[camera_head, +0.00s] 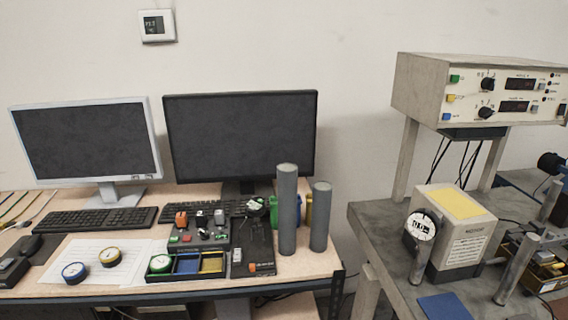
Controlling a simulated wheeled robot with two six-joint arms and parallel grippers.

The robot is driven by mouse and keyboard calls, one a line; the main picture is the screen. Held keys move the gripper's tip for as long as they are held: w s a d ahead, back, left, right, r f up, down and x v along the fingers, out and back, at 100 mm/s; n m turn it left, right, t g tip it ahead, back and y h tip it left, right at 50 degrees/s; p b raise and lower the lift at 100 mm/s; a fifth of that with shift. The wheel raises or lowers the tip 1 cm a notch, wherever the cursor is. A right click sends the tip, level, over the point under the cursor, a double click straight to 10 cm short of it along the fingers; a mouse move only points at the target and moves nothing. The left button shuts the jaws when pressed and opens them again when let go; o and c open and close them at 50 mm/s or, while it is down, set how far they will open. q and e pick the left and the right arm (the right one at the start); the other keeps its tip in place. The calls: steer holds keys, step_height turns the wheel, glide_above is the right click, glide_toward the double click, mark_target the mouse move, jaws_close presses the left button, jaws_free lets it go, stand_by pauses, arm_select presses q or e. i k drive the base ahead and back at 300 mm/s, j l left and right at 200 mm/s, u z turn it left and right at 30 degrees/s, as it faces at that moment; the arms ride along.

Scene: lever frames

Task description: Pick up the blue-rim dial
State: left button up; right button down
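The blue-rim dial (74,272) lies face up at the front left of the wooden desk, on white paper sheets (62,252). It has a white face and stands clear of its neighbours. A yellow-rim dial (110,257) lies just to its right and slightly farther back, on the paper. A green-rim dial (160,264) sits in the left compartment of a black tray (186,277). The tray's blue and yellow compartments, to the right, look empty. Neither of my grippers is in view.
Keyboards (88,219) and two monitors (240,140) stand behind. A switch panel (201,236) and two tall grey cylinders (287,212) stand to the right. A dark device (12,270) lies left of the paper. A grey bench (385,225) with instruments is at far right.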

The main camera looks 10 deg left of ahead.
mark_target(75, 272)
steer(key=u, duration=1.6)
